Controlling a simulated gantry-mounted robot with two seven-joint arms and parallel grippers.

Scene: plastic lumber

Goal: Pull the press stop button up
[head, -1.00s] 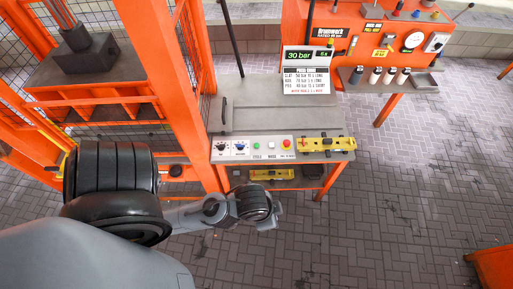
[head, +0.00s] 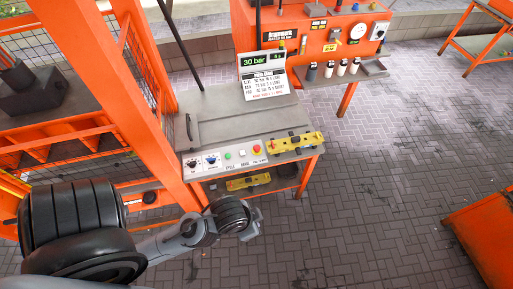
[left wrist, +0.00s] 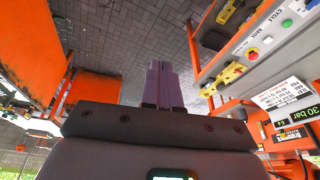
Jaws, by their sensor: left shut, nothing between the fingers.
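The red press stop button (head: 256,149) sits at the right end of the white control panel (head: 222,160) on the front of a grey bench. It also shows in the left wrist view (left wrist: 253,54), right of the fingers. My left gripper (head: 254,222) is in front of and below the panel, apart from the button. Its two fingers (left wrist: 163,68) are shut together with nothing between them, over the paved floor in the left wrist view. Whether the button is up or down is too small to tell. My right gripper is in neither view.
Yellow pendants lie right of the button (head: 295,142) and on the lower shelf (head: 248,181). A 30 bar sign (head: 264,75) stands behind the panel. An orange press frame (head: 150,110) rises at left.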

